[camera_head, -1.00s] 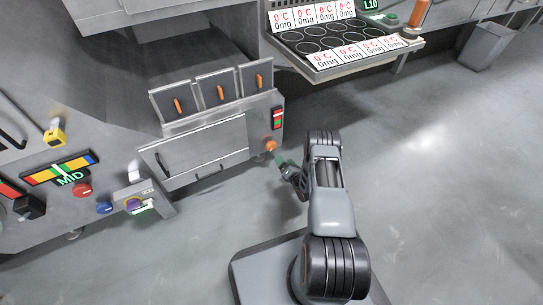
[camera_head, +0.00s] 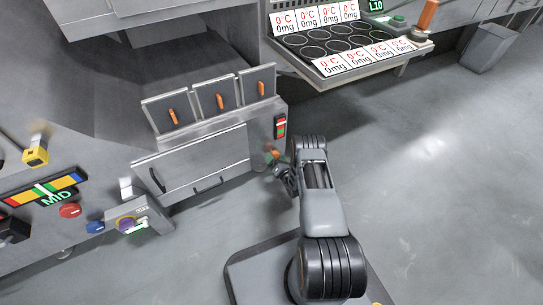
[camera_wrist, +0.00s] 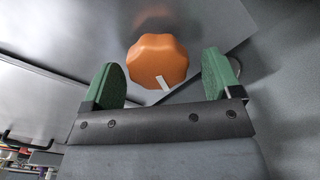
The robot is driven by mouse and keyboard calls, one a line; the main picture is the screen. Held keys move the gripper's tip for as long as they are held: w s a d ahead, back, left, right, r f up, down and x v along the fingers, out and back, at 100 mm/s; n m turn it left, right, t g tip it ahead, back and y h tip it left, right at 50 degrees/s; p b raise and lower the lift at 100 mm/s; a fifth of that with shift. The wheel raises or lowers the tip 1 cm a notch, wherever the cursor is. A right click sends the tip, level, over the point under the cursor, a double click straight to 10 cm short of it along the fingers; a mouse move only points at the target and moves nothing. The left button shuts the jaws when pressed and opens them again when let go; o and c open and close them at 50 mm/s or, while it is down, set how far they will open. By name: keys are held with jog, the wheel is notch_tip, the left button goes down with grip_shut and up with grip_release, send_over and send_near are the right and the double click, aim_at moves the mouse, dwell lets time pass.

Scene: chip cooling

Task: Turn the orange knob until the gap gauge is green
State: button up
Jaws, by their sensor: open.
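The orange knob (camera_wrist: 157,60) shows in the wrist view as a lobed disc with a white mark near its lower edge. It also shows in the head view (camera_head: 275,154), partly hidden by my gripper. My gripper (camera_wrist: 165,78) is open, with one green finger on each side of the knob and visible space between them and it. Whether the fingers reach around the knob's depth I cannot tell. The gap gauge (camera_head: 281,127) is a small upright display above the knob on the machine's right edge, with red and green parts; its exact reading is too small to tell.
Three panels with orange handles (camera_head: 219,101) sit above a drawer front (camera_head: 190,165) left of the knob. A MID gauge (camera_head: 45,188) and coloured knobs are at the far left. A tray (camera_head: 372,71) with round spots juts out at upper right. The floor (camera_head: 420,190) at right is clear.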

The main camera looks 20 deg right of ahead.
jog(key=shift+w+a, duration=0.1)
jog(key=shift+w, duration=0.35)
jog(key=shift+c, duration=0.5)
jog(key=c, duration=0.8)
